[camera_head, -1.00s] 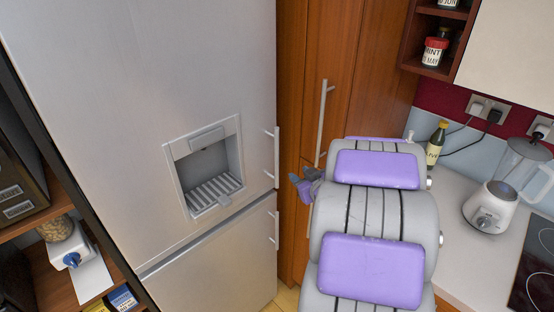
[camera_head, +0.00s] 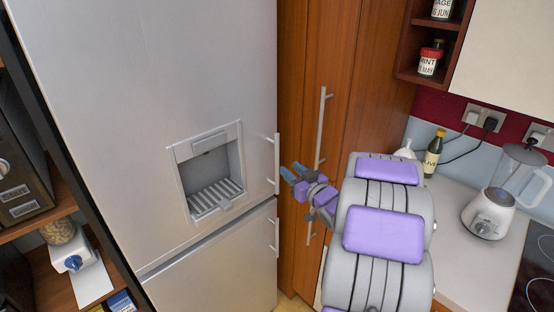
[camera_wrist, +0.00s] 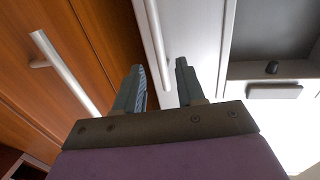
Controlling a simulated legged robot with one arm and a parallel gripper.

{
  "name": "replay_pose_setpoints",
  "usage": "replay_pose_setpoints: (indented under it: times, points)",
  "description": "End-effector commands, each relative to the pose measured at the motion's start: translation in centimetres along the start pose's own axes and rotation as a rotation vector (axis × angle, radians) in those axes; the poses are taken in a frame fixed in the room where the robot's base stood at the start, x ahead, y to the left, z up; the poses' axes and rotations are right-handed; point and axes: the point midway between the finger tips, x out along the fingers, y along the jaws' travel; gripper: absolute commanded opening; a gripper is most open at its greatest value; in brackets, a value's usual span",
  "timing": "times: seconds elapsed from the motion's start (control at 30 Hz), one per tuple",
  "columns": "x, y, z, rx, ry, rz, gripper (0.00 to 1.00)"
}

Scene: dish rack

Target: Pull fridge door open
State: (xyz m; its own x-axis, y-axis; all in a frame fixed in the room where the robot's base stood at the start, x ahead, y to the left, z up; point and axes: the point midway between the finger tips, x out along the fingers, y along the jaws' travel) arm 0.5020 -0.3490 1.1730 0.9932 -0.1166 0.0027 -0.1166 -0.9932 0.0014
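The fridge (camera_head: 120,110) is tall and silver with a dispenser recess in its upper door. Both of its doors are shut. The upper door's vertical handle (camera_head: 277,163) is at the door's right edge; the lower door's shorter handle (camera_head: 276,236) is below it. My gripper (camera_head: 294,173) is just right of the upper handle, fingers pointing toward the fridge. In the wrist view the fingers (camera_wrist: 160,84) are apart and empty, and the upper handle (camera_wrist: 157,45) runs ahead of the gap between them. No contact with the handle shows.
Wooden cabinets with a vertical bar handle (camera_head: 321,127) stand right of the fridge, close to my arm. The counter at right holds a bottle (camera_head: 433,155) and a blender (camera_head: 490,208). A shelf with a dispenser jar (camera_head: 68,247) is at left.

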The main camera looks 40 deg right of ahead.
Motion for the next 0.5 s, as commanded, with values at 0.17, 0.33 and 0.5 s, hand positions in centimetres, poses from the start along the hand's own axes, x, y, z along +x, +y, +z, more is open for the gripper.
replay_pose_setpoints:
  times: [0.17, 0.33, 0.5]
  points:
    - [3.7, 0.0, 0.3, 0.002, 0.001, -0.004, 0.39]
    - [6.6, 0.1, 0.2, 0.000, 0.001, -0.003, 0.39]
    - [8.4, 0.1, 0.4, 0.002, -0.005, 0.000, 0.39]
